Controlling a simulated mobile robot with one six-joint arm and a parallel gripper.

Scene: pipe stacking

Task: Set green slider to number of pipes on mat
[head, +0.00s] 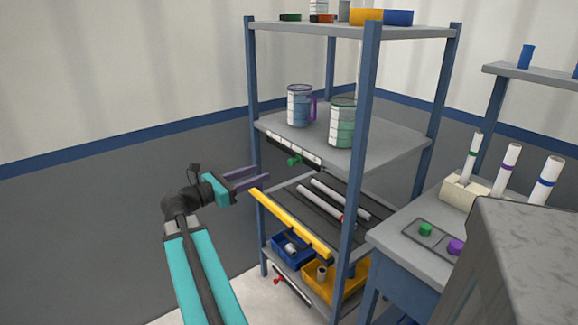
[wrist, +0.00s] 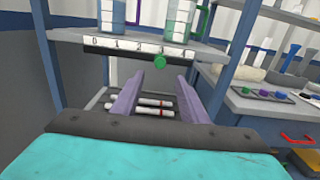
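The green slider (head: 295,161) is a small knob under the numbered strip (head: 290,140) on the front edge of the cup shelf. In the wrist view the green knob (wrist: 160,62) sits below the strip, right of the 2, near the following label, which I cannot read clearly. Two white pipes (head: 325,202) with red bands lie side by side on the dark mat (head: 297,207) on the shelf below. They also show between my fingers in the wrist view (wrist: 153,112). My gripper (head: 262,174), with purple fingers, is open and empty, in front of the shelf and apart from the knob.
A yellow bar (head: 290,222) runs along the front of the pipe shelf. Blue and yellow bins (head: 350,280) and a red slider (head: 279,281) are lower down. Measuring cups (head: 300,105) stand above the green slider. A table with buttons (head: 425,229) is at the right.

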